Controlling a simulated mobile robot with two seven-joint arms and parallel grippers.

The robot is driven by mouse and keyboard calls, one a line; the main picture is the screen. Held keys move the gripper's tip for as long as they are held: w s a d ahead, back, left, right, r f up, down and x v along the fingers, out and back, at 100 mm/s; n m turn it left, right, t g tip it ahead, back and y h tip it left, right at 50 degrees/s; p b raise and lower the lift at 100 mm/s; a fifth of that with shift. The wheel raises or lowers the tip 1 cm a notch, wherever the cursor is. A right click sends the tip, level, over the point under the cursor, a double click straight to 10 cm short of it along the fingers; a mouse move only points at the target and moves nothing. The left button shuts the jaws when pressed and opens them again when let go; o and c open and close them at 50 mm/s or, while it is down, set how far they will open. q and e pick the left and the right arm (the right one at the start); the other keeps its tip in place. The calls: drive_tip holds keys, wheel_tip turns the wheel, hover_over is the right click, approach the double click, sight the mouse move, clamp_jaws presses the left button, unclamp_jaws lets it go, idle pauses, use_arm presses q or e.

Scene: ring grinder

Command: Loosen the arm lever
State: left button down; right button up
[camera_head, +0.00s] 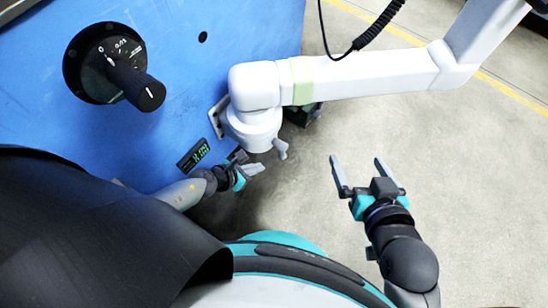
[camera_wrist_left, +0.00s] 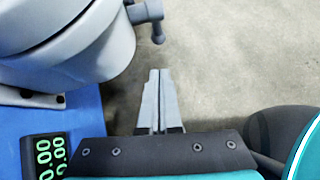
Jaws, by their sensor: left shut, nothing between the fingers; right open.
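The arm lever (camera_head: 281,148) is a small grey handle on the lower right side of the white arm's round joint (camera_head: 252,122). In the left wrist view the lever (camera_wrist_left: 156,20) shows at the top, with its tip pointing down. My left gripper (camera_head: 258,168) is below and a little left of the lever, apart from it. In the left wrist view its fingers (camera_wrist_left: 158,85) are together and hold nothing; the lever is beyond their tips. My right gripper (camera_head: 357,162) is open and empty over the floor, to the right of the lever.
A blue machine panel (camera_head: 200,85) fills the left, with a black dial (camera_head: 125,70) and a green digital display (camera_head: 193,154). The white arm (camera_head: 370,72) reaches to the upper right, with a black coiled cable (camera_head: 378,28) above. Grey floor on the right is clear.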

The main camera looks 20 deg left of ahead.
sight(280, 156)
use_arm(q)
drive_tip(key=shift+w+d+f+b, duration=0.5)
drive_tip(key=shift+w+d, duration=0.1)
drive_tip(key=shift+w, duration=0.4)
drive_tip(key=shift+w+d+f+b, duration=0.4)
drive_tip(key=shift+w+d+f, duration=0.2)
drive_tip(key=shift+w, duration=0.45)
drive_tip(key=shift+w+d+f+b, duration=0.45)
drive_tip(key=shift+w+d, duration=0.2)
drive_tip(key=shift+w, duration=0.35)
use_arm(e)
drive_tip(key=shift+s+a+r+m+t+y, duration=0.2)
drive_tip(key=shift+a+r+t+y, duration=0.35)
drive_tip(key=shift+a+r+t, duration=0.55)
drive_tip(key=shift+s+a+r+m+t+y, duration=0.2)
drive_tip(key=shift+a+r+t+y, duration=0.35)
drive_tip(key=shift+t, duration=0.95)
drive_tip(key=shift+f, duration=0.15)
use_arm(q)
drive_tip(key=shift+a, duration=0.1)
drive_tip(key=shift+f, duration=0.1)
use_arm(e)
drive_tip(key=shift+d, duration=0.7)
